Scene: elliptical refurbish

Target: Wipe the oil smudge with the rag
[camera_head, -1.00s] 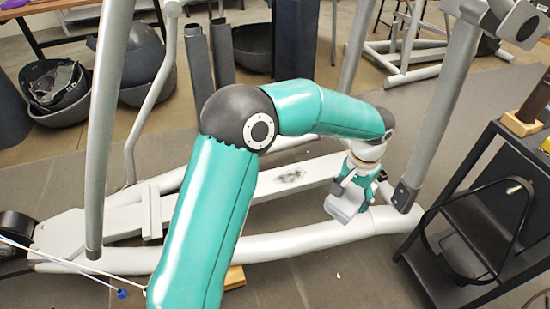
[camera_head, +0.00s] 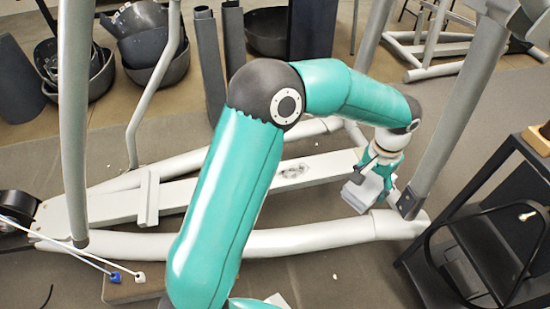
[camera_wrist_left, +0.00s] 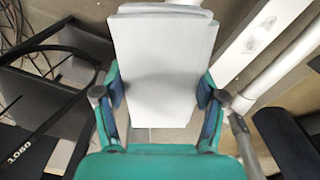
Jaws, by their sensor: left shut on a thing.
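The oil smudge (camera_head: 293,171) is a faint grey mark on the white beam of the elliptical's frame. My left gripper (camera_head: 378,172) is to the right of the smudge, near the beam's right end. It is shut on the rag (camera_head: 362,194), a flat, light-grey folded cloth. In the left wrist view the rag (camera_wrist_left: 165,65) sits between the two fingers and fills the middle. A greyish mark, the smudge (camera_wrist_left: 258,38), shows on the white beam right of the rag. The rag is apart from the smudge. My right gripper is not in view.
A grey upright post (camera_head: 455,110) stands just right of my left gripper. A black cart (camera_head: 500,225) is at the right. A curved white frame tube (camera_head: 310,238) runs in front of the beam. Dark bowls (camera_head: 158,50) and cylinders stand on the floor behind.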

